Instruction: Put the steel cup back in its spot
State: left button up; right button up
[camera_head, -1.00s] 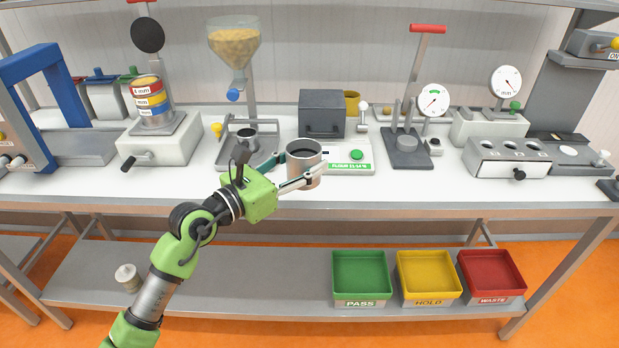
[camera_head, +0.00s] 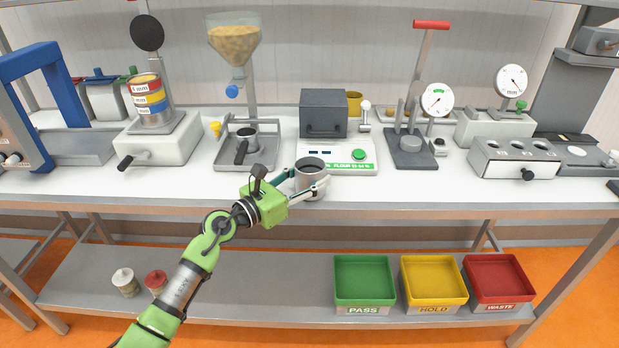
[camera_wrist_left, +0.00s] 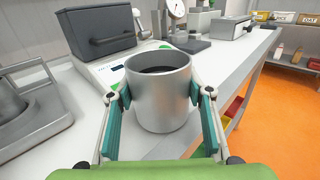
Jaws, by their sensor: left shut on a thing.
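The steel cup (camera_head: 311,180) is a plain grey metal cylinder, upright, at the front edge of the bench in the head view. My left gripper (camera_head: 308,184) has its two fingers on either side of the cup and is shut on it. In the left wrist view the cup (camera_wrist_left: 160,92) sits between the teal finger pads, its dark inside showing. Whether its base touches the bench top cannot be told. My right gripper is not in view.
Right behind the cup is a white flour moisture meter (camera_head: 345,158) with a green button, and a dark grey box (camera_head: 323,113). Green, yellow and red bins (camera_head: 433,278) stand on the lower shelf.

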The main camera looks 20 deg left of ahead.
pick_arm(q)
jog(key=shift+f, duration=0.1)
jog(key=o, duration=1)
jog(key=shift+o, duration=1.2)
jog(key=shift+s+a, duration=0.15)
jog(key=shift+s, duration=0.1)
jog(key=b+v, duration=0.1)
jog(key=v, duration=1)
jog(key=shift+s, duration=0.25)
